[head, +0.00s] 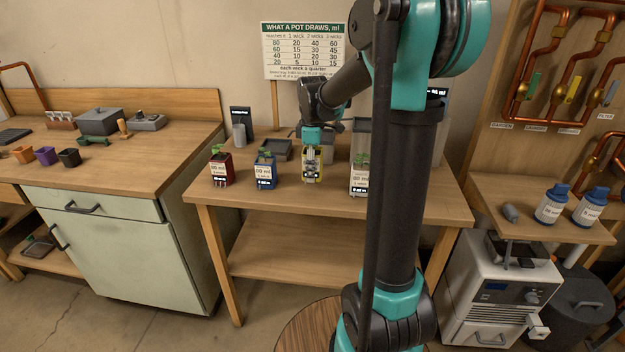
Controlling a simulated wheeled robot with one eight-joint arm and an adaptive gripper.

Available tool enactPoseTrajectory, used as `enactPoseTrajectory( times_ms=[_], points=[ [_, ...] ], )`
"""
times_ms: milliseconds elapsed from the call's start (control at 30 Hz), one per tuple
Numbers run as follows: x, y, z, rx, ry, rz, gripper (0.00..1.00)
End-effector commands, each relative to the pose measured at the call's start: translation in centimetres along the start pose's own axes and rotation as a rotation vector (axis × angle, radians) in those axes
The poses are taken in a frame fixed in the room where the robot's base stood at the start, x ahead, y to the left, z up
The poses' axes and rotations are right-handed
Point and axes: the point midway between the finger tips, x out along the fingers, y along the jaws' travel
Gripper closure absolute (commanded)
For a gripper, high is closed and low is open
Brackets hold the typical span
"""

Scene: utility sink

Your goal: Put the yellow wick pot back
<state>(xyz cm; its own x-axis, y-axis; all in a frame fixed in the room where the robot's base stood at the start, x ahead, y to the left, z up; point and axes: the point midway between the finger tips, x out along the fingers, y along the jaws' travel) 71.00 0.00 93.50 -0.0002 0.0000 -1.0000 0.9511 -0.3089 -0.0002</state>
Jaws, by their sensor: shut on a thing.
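The yellow wick pot (320,174) is at the middle of the central wooden table. My gripper (311,160) reaches down onto it from above and is shut on it. The pot looks upright; I cannot tell whether its base touches the table top. My gripper covers its upper part and its plant, if any. A red pot (221,172) and a blue pot (264,176), both with seedlings and white labels, stand to its left. A white pot (359,180) with a seedling stands to its right, just left of my arm column.
A dark tray (276,150) and a grey container (240,135) stand behind the pots. A chart (303,50) stands at the back. Blue-capped bottles (552,204) stand on the right shelf. The central table's front strip (290,203) is clear.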

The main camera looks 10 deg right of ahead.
Motion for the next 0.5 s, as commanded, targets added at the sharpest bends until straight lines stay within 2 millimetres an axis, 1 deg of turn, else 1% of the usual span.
enactPoseTrajectory(
  times_ms=[67,200,300,500],
  points=[
    [0.6,0.0,0.0,0.000,0.000,0.000,0.91],
    [2.5,0.0,0.0,0.000,0.000,0.000,0.91],
    [3.6,0.0,0.0,0.000,0.000,0.000,0.91],
    [3.9,0.0,0.0,0.000,0.000,0.000,0.91]
  ],
)
